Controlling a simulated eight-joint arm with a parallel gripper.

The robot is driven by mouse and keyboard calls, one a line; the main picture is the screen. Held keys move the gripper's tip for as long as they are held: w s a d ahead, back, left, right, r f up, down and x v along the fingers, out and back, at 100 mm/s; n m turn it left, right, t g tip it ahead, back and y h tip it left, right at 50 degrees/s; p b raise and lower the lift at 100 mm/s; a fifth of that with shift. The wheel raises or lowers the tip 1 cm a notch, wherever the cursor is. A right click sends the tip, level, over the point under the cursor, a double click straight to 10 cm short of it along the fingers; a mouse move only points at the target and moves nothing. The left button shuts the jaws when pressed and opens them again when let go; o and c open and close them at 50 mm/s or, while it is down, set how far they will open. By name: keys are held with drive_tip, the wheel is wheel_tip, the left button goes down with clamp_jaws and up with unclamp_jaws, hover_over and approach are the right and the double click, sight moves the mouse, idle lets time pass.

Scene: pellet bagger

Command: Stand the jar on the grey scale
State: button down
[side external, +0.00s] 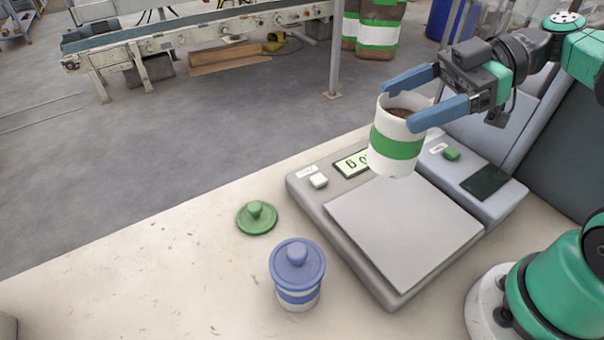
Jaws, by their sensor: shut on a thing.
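A white jar with a green band (397,148) is held upright between the blue fingers of my gripper (418,98). The jar has no lid on, and dark brown contents show inside its mouth. My gripper is shut on the jar near its rim. The grey scale (405,232) stands on the table below, with a flat, bare plate. In the side view the jar overlaps the back of the scale and part of its display (352,163). The jar appears to be above the plate, but the exact gap is hard to tell.
A green lid (257,217) lies on the table (180,265) left of the scale. A second jar with a blue band and blue lid (297,275) stands in front of it. A grey device with a green button (470,185) adjoins the scale's right side. The table's left part is clear.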

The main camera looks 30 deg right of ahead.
sight(398, 165)
drive_tip(key=shift+f, duration=4.8)
unclamp_jaws()
drive_tip(key=shift+d, duration=0.1)
drive_tip(key=v, duration=0.7)
drive_tip(key=shift+r, duration=0.1)
